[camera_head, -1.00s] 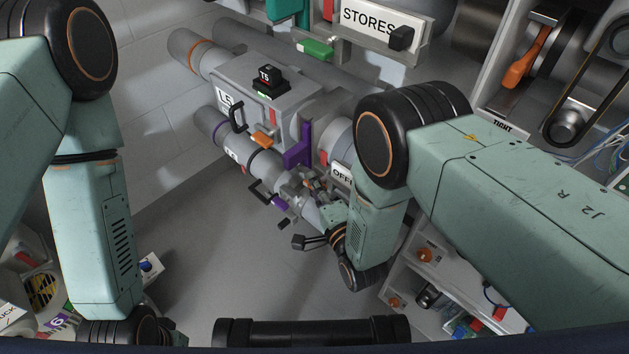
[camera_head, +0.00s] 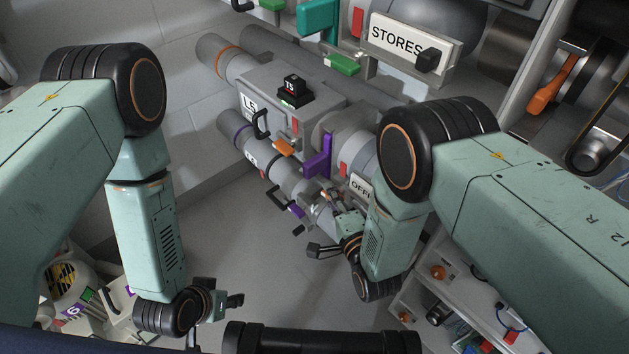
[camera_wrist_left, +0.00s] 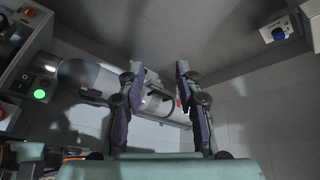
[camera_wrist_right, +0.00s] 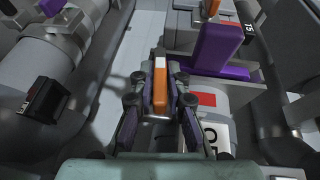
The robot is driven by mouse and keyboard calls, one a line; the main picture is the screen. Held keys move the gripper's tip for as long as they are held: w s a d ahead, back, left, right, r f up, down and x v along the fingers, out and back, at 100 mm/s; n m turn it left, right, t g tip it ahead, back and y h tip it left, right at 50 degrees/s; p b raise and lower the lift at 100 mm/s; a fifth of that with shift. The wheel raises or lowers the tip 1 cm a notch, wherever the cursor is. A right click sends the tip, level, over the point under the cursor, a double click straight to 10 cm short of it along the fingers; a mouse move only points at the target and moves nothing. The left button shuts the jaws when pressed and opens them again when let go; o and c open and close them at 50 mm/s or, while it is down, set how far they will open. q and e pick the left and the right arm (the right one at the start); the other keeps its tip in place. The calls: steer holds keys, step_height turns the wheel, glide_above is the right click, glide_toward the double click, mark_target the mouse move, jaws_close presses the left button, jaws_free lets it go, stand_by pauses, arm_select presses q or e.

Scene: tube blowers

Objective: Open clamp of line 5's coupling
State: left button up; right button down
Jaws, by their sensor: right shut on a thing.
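In the right wrist view my right gripper (camera_wrist_right: 160,95) is shut on an orange handle with a white edge (camera_wrist_right: 160,68), which stands upright between the fingers. In the head view the right gripper (camera_head: 338,205) is at the lower pipe's coupling (camera_head: 318,203), and its fingers partly hide that spot. The upper grey pipe housing carries an L5 label (camera_head: 249,103). A purple lever (camera_head: 318,157) stands beside it, and a purple lever (camera_wrist_right: 215,48) shows in the right wrist view. My left gripper (camera_head: 232,300) is low in the head view; the left wrist view shows its fingers (camera_wrist_left: 160,80) apart and empty.
A small orange lever (camera_head: 283,147) sits on the pipes left of the purple one. A black TS block (camera_head: 292,88) tops the housing. A STORES sign (camera_head: 411,40) is above. A shelf unit (camera_head: 405,315) stands at lower right. The middle floor is clear.

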arm_select(q)
steer(key=w+t, duration=0.1)
steer(key=w, duration=0.1)
steer(key=w+d+f+t, duration=0.1)
steer(key=w, duration=0.1)
steer(key=w+d+h, duration=0.1)
steer(key=w, duration=0.2)
steer(key=shift+f+m+t, duration=0.15)
steer(key=shift+m+t, duration=0.25)
steer(key=shift+c, duration=1.4)
steer(key=w+d+t+h, duration=0.1)
steer(key=w, duration=0.1)
steer(key=w+d+t+h, duration=0.1)
steer(key=w, duration=0.2)
steer(key=w+d+r+m+t, duration=0.1)
steer(key=w, duration=0.1)
steer(key=shift+w+t+h, duration=0.25)
steer(key=shift+t+h, duration=0.15)
jaws_close()
steer(key=w+d+r+m+t+h, duration=0.4)
steer(key=w+d+r+h, duration=0.5)
steer(key=w+d+r, duration=0.1)
steer(key=shift+d+r+m+t, duration=0.3)
steer(key=shift+d+r, duration=0.3)
steer(key=shift+d, duration=0.35)
